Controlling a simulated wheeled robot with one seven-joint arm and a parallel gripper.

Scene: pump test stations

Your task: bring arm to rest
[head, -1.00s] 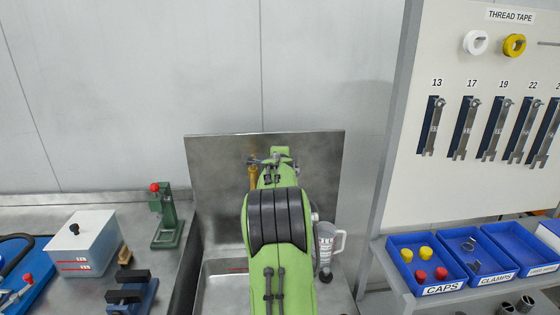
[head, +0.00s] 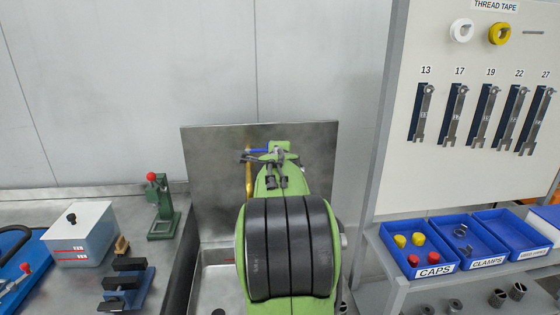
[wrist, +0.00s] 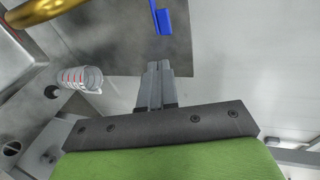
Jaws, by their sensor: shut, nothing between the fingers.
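My green and black arm fills the lower middle of the head view and hides part of the sink behind it. In the wrist view my gripper (wrist: 157,84) has its two grey fingers together, with nothing between them. The fingers point toward the grey metal backsplash (wrist: 100,50). A blue lever handle (wrist: 164,20) shows beyond the fingertips, apart from them. In the head view the blue handle (head: 257,150) sits at the top of a brass pipe (head: 249,178). The fingertips are hard to make out there.
A clear measuring jug (wrist: 80,79) with red marks stands left of my gripper in the wrist view. A green press (head: 160,210) and a white box (head: 80,235) are on the left bench. At right are a wrench board (head: 480,165) and blue bins (head: 420,252).

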